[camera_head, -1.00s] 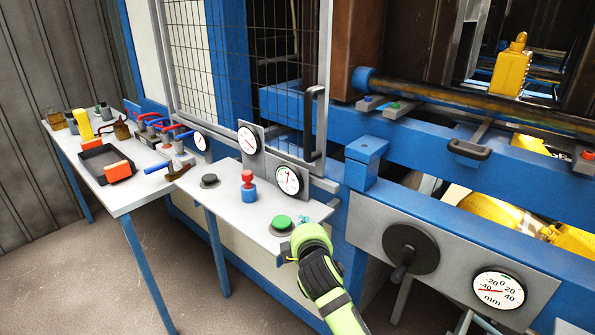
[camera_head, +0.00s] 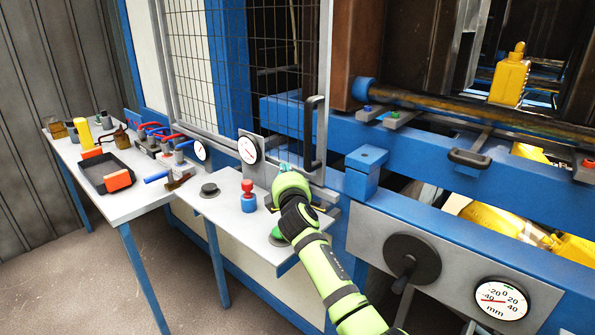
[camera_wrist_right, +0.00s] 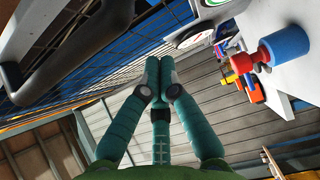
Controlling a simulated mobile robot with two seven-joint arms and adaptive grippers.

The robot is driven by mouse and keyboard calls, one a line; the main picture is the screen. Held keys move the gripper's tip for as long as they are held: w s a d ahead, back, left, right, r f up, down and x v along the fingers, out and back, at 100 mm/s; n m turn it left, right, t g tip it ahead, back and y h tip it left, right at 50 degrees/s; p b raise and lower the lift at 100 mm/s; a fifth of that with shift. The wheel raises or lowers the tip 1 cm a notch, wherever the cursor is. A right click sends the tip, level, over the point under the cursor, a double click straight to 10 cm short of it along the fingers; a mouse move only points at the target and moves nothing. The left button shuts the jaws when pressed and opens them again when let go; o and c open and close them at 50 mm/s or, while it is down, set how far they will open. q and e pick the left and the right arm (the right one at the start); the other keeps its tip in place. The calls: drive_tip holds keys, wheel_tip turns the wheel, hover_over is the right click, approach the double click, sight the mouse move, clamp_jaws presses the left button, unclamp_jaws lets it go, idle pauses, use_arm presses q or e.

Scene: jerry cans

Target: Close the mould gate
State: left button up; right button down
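The mould gate is a grey-framed wire mesh panel (camera_head: 188,60) with a black vertical handle (camera_head: 314,135) on its right edge. The opening to the right of the gate is uncovered. The handle (camera_wrist_right: 75,50) crosses the upper left of that view, apart from the fingers. My left gripper is not in view.
The control shelf (camera_head: 230,222) holds a red-and-blue button (camera_head: 248,197) and a green button (camera_head: 277,238), partly covered by my arm. A blue post (camera_head: 365,172) and a hand wheel (camera_head: 412,258) stand to the right. Yellow jerry cans (camera_head: 509,78) are inside the machine.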

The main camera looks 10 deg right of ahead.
drive_tip(key=d+p, duration=0.2)
drive_tip(key=d, duration=0.1)
drive_tip(key=shift+w+p, duration=0.15)
drive_tip(key=shift+p, duration=0.15)
idle(0.4)
drive_tip(key=shift+d, duration=0.1)
